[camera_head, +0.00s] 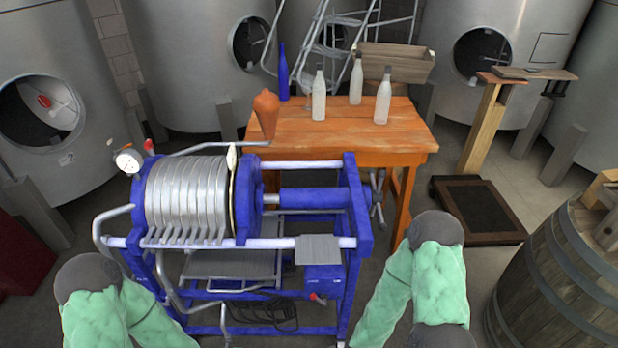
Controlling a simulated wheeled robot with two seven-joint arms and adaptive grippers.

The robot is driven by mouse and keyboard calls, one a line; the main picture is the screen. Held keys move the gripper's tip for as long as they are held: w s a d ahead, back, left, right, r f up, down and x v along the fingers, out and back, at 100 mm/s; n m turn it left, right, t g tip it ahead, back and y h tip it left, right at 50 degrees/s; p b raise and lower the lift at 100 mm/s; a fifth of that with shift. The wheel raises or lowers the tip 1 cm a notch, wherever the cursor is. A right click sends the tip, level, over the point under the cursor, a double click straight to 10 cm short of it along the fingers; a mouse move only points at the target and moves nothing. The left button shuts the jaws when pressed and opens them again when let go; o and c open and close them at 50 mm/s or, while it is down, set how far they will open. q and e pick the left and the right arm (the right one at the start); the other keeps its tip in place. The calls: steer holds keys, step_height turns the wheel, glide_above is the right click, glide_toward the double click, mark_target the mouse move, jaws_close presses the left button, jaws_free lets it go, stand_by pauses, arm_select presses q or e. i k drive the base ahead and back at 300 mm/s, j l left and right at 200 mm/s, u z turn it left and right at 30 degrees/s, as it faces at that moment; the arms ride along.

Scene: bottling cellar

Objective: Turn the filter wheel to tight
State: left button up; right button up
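The filter press (357,205) stands in front of me, with a blue frame and a stack of round silver plates (188,198) at its left. The filter wheel (378,197) is a small spoked metal handwheel at the press's right end, seen nearly edge-on. It sits on the line of the blue spindle (312,198), which reaches left to the plates. How tight it is cannot be told. My two green-sleeved arms show at the lower left and lower right. Both grippers are outside the view, and neither arm visibly touches the wheel.
An orange wooden table (340,140) behind the press holds several bottles and a brown funnel-shaped thing (265,112). A wooden barrel (560,280) stands at the right. A wooden stand (485,125) with a dark base is behind it. Steel tanks line the back.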

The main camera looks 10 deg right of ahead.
mark_target(377, 193)
steer(key=l+u, duration=0.95)
steer(key=k+l+u, duration=0.1)
steer(key=l+u, duration=0.35)
